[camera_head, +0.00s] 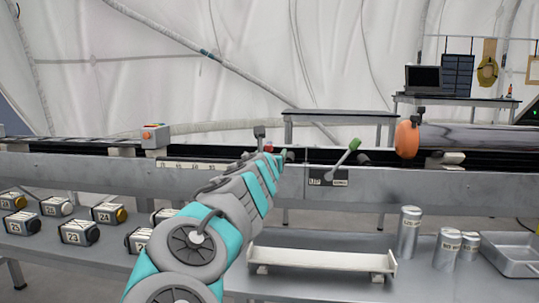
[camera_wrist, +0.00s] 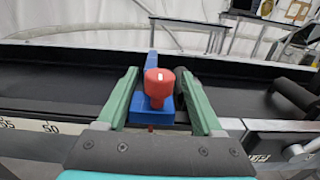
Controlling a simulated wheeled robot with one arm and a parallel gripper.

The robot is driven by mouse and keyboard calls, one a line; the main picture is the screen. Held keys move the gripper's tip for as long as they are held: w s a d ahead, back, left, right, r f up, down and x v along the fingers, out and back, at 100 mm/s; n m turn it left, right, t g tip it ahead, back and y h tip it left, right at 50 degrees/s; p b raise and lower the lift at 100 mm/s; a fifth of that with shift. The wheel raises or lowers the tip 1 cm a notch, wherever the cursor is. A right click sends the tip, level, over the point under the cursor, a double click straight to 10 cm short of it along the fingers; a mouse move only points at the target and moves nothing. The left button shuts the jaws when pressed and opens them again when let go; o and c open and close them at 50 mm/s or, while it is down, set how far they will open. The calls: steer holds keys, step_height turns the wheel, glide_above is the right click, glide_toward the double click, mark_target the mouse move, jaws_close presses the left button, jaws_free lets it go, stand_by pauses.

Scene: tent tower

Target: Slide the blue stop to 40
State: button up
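The blue stop (camera_wrist: 152,110) with a red knob (camera_wrist: 158,84) on top sits at the near rail of a dark belt in the wrist view. My gripper (camera_wrist: 157,74) has its two green fingers on either side of the knob, with narrow gaps showing, so it looks open around it. A pale scale strip (camera_wrist: 32,125) runs along the rail to the left, with 55 and 50 readable. The number right at the stop is hidden by my gripper. In the head view my arm largely hides the stop; the scale strip (camera_head: 195,165) shows left of it.
A green-tipped lever (camera_head: 346,156) stands on a labelled panel right of my gripper. An orange roller end (camera_head: 407,139) is further right. Below the rail, a bench holds several numbered blocks (camera_head: 79,232), a white tray (camera_head: 320,259), metal cans (camera_head: 409,232) and a metal bin (camera_head: 515,262).

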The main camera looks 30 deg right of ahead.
steer(key=shift+o, duration=0.7)
steer(key=shift+a, duration=0.1)
steer(key=shift+s+a, duration=0.1)
steer(key=v, duration=0.7)
steer(key=shift+s, duration=0.15)
steer(key=shift+a, duration=0.15)
